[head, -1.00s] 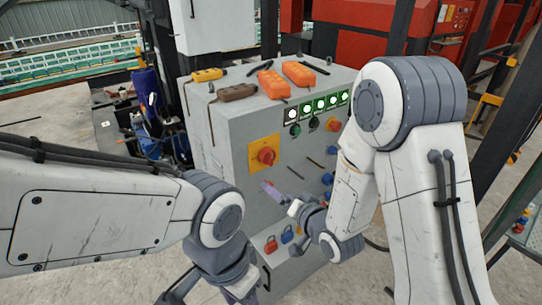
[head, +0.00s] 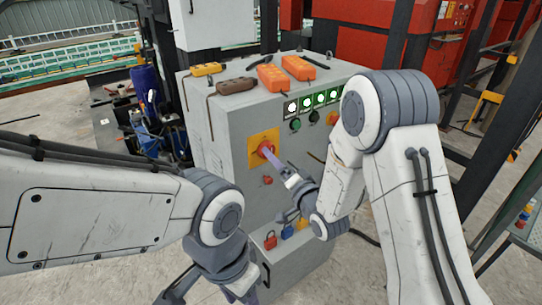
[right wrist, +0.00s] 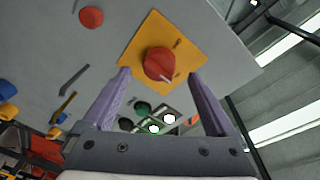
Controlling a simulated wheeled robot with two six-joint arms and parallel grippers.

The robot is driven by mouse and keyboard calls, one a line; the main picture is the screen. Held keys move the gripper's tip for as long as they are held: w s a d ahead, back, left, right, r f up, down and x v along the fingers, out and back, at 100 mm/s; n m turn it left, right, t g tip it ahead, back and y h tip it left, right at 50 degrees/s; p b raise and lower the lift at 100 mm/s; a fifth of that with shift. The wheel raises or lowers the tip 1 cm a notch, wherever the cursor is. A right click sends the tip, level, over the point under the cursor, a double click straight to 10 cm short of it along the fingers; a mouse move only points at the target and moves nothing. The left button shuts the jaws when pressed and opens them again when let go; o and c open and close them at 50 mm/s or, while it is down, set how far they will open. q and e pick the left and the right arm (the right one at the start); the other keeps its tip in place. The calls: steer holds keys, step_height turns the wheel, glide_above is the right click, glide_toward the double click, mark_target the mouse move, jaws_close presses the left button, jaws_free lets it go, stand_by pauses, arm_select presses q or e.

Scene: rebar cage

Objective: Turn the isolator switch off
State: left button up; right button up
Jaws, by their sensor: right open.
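The isolator switch is a red rotary knob (head: 265,148) on a yellow square plate (head: 256,160), on the front of the grey cabinet. In the right wrist view the knob (right wrist: 158,63) lies between the tips of the two purple fingers, with a pale mark on its lower edge. My right gripper (head: 271,156) is open, with its fingers pointing at the knob. I cannot tell whether they touch it. My left gripper (head: 180,286) hangs low at the bottom edge, away from the cabinet. Its jaws are not clear.
Orange pendants (head: 272,78) lie on top.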

steer(key=x, duration=0.3)
steer(key=shift+w+a+p, duration=0.1)
steer(key=shift+w+p, duration=0.15)
steer(key=shift+p, duration=0.15)
steer(key=c, duration=1.3)
steer(key=n+y+b, duration=0.1)
steer(key=n+b, duration=0.4)
steer(key=b, duration=0.2)
steer(key=n+b, duration=0.5)
steer(key=b, duration=0.2)
steer(key=f+n+y+b, duration=0.1)
steer(key=n+b, duration=0.5)
steer(key=b, duration=0.1)
steer(key=shift+w+d+y+b, duration=0.15)
steer(key=shift+d+y+b, duration=0.15)
steer(key=shift+c, duration=0.2)
steer(key=shift+r+n+y+b, duration=0.2)
steer(key=shift+n+y+b, duration=0.1)
steer(key=shift+n+b, duration=1.4)
